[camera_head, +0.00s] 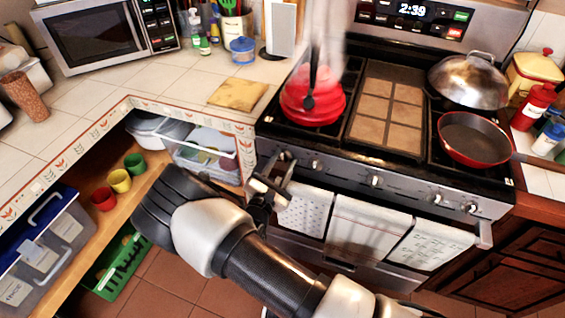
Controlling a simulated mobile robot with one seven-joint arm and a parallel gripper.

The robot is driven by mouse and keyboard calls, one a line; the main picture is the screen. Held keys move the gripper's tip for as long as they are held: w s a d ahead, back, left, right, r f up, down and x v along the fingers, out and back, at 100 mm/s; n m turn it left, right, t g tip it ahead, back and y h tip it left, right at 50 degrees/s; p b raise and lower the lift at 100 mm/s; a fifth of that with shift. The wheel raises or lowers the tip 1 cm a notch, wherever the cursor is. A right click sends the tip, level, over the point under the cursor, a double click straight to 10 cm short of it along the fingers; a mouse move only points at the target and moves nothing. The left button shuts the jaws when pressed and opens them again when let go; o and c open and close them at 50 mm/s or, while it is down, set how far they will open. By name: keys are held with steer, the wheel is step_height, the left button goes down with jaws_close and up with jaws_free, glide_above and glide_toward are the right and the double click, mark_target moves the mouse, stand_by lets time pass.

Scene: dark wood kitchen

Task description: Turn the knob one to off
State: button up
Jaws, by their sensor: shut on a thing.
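The stove (345,180) has a row of several knobs along its dark front panel. The leftmost knob (286,156) is at the panel's left end, partly hidden by my gripper. Other knobs sit to the right, among them a second knob (317,165) and a middle knob (376,181). My gripper (281,172) is at the leftmost knob and shut on it. The knob's exact angle is too small to tell. A red kettle (312,103) stands on the left burner, with whitish steam rising above it.
Towels (368,228) hang from the oven handle just below the knobs. A red-rimmed pan (473,138) and a lidded pot (468,80) stand on the right burners. Open shelves with small cups (120,181) lie left of the stove, below the tiled counter.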

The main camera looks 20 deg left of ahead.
steer(key=shift+m, duration=1.6)
steer(key=o, duration=1)
steer(key=shift+o, duration=0.2)
steer(key=s+a, duration=0.1)
steer(key=s, duration=1.6)
steer(key=shift+s+a+b, duration=0.15)
steer(key=shift+s+b, duration=0.1)
steer(key=shift+b, duration=0.2)
